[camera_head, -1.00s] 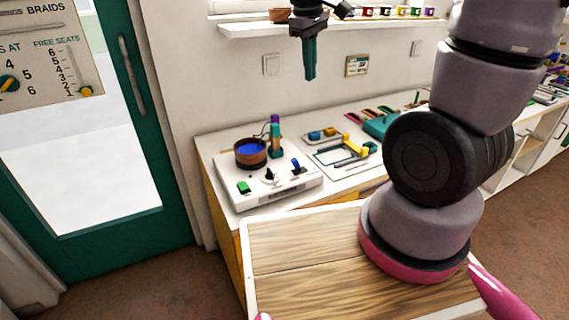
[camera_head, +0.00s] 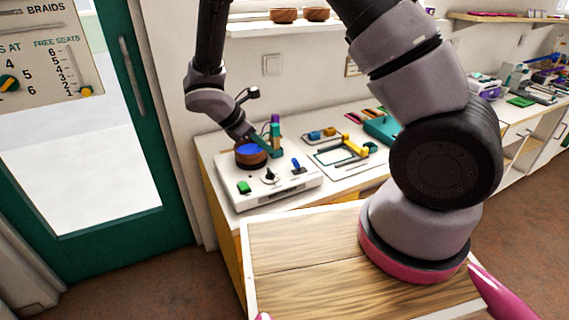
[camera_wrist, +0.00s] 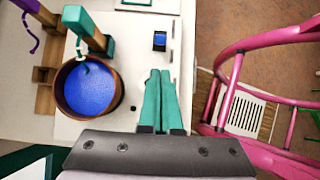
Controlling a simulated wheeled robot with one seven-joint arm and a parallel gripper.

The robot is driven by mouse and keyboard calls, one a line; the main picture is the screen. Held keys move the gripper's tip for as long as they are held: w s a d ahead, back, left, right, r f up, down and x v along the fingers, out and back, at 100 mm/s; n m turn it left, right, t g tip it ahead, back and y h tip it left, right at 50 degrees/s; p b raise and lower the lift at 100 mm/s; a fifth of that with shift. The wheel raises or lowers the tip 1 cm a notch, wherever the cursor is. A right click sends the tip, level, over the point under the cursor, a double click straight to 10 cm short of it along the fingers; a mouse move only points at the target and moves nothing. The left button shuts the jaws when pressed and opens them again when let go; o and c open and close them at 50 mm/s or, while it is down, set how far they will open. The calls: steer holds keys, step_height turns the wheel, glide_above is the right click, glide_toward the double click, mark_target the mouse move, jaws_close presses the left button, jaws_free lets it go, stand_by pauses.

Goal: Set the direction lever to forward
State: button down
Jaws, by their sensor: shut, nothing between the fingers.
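The white machine (camera_head: 235,193) stands on the counter by the door. A small blue lever (camera_head: 296,164) sits in a dark slot on its right part; I take it to be the direction lever, but I cannot read any marking. The lever also shows in the wrist view (camera_wrist: 160,38), ahead of the fingertips. My gripper (camera_head: 276,152) has teal fingers and is shut and empty, above the machine between the bowl and the lever. In the wrist view my gripper (camera_wrist: 159,73) points toward the lever and appears apart from it.
A brown bowl of blue beads (camera_head: 250,154) stands left of my fingers, with a teal post (camera_head: 276,128) behind it. A black knob (camera_head: 270,175) and a green button (camera_head: 244,187) are nearer the front. A tray with yellow parts (camera_head: 355,148) lies to the right.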

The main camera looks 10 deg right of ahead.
mark_target(295, 159)
stand_by(0.3)
steer(key=x, duration=1)
steer(key=shift+f, duration=0.1)
steer(key=shift+w+d+r+g+y, duration=0.15)
steer(key=shift+d+r+g+y, duration=0.25)
steer(key=shift+y, duration=0.6)
steer(key=shift+d+r, duration=0.15)
steer(key=shift+w+d+r+g+y, duration=0.2)
steer(key=shift+d+y, duration=0.35)
steer(key=shift+y, duration=0.4)
steer(key=shift+w+d+r+g+y, duration=0.1)
steer(key=shift+d+r+g+y, duration=0.15)
steer(key=shift+d+y, duration=0.5)
steer(key=shift+a+r, duration=0.15)
steer(key=shift+r, duration=0.1)
steer(key=shift+r, duration=0.7)
